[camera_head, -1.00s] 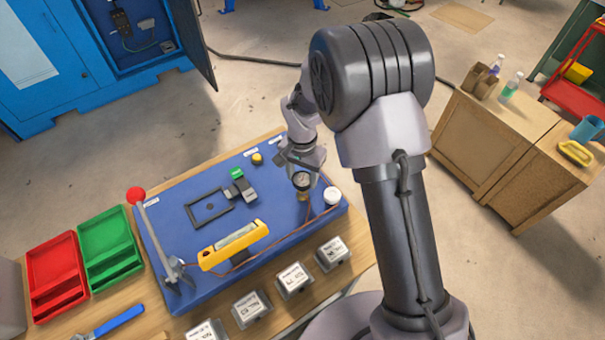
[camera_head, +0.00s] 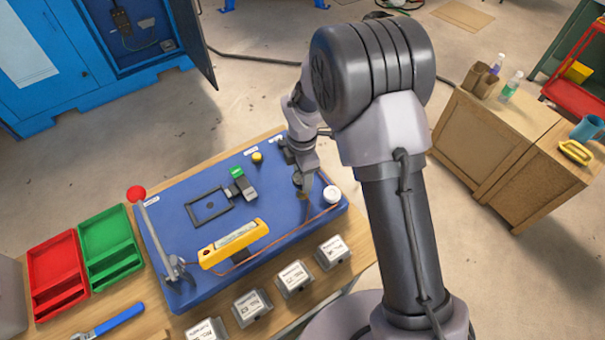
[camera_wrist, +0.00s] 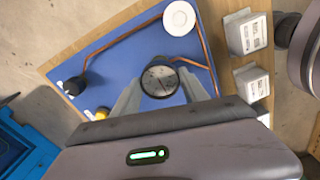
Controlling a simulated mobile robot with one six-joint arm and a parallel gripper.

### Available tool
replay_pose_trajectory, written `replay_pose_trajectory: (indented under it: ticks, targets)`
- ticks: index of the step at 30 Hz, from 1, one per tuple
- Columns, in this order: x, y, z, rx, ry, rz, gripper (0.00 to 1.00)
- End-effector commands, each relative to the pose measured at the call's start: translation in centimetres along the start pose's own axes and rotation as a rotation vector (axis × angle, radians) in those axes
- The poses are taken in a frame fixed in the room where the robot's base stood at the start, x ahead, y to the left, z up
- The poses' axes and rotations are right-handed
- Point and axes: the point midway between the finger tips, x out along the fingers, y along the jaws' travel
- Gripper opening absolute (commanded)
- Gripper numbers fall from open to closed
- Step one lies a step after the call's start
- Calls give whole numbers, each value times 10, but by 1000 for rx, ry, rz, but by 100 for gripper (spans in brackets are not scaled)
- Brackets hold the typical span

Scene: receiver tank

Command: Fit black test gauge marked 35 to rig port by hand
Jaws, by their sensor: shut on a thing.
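My gripper (camera_head: 304,180) is over the right part of the blue rig board (camera_head: 180,230). In the wrist view my gripper (camera_wrist: 158,90) is shut on a round gauge (camera_wrist: 159,80) with a black rim, its face toward the camera. Its marking is too small to read. In the head view the gauge is mostly hidden by my gripper, with a brass-coloured fitting (camera_head: 302,196) just below. I cannot tell whether gauge and fitting are joined. A copper pipe (camera_wrist: 120,38) runs near the gauge to a round white part (camera_wrist: 179,18), also seen in the head view (camera_head: 332,194).
Red (camera_head: 55,275) and green (camera_head: 110,246) trays lie left.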

Motion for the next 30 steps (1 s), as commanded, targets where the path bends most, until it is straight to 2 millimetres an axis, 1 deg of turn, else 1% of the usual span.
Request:
replay_pose_trajectory:
  ticks: [1, 3, 6, 7, 9, 30]
  targets:
    - [0, 0, 0, -130, 0, 0, 0]
    - [0, 0, 0, -335, 0, 0, 0]
    - [0, 0, 0, -529, 0, 0, 0]
    - [0, 0, 0, -557, 0, 0, 0]
    - [0, 0, 0, -578, 0, 0, 0]
    - [0, 0, 0, -572, 0, 0, 0]
